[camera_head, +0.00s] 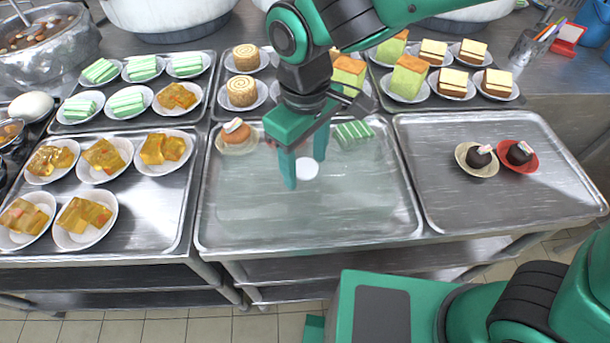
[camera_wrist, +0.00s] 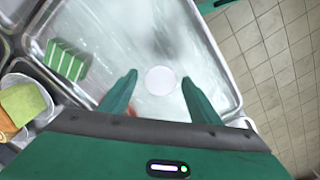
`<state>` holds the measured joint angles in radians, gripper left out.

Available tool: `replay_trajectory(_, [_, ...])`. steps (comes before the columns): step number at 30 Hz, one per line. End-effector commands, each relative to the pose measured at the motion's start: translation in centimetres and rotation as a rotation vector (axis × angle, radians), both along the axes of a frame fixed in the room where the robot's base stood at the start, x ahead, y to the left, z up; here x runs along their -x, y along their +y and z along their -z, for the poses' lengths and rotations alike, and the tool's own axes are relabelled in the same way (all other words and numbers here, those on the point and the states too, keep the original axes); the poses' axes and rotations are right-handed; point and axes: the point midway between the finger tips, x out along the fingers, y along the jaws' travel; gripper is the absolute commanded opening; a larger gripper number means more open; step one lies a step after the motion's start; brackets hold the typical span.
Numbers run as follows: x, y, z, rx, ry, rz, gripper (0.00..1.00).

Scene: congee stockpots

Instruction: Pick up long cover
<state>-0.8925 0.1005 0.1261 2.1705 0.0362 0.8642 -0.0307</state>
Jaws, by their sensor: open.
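The long cover (camera_head: 340,208) looks like a clear, glassy sheet over the middle metal tray; its edges are hard to make out. A round white knob (camera_head: 308,170) sits at its middle, and it also shows in the wrist view (camera_wrist: 160,80). My gripper (camera_head: 305,166) points down over the cover, open, with one finger on each side of the knob as seen in the wrist view (camera_wrist: 158,82). Nothing is held. I cannot tell how high the fingertips are above the cover.
A green striped cake (camera_head: 354,133) and an orange pastry (camera_head: 236,131) sit at the middle tray's back. The left tray (camera_head: 100,232) holds plated amber cakes. The right tray (camera_head: 500,205) has two dark cakes and bare room in front. Filled trays and stockpots stand behind.

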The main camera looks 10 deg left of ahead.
Motion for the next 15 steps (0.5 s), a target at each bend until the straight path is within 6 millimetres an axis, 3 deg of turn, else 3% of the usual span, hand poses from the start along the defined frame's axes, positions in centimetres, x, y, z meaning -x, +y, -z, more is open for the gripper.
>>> replay_trajectory(3, [-0.02, -0.01, -0.02, 0.0, 0.0, 0.0, 0.57])
replay_trajectory(10, [-0.03, -0.02, -0.04, 0.0, 0.0, 0.0, 0.02])
replay_trajectory(15, [-0.04, 0.0, -0.08, -0.001, -0.001, 0.001, 0.0])
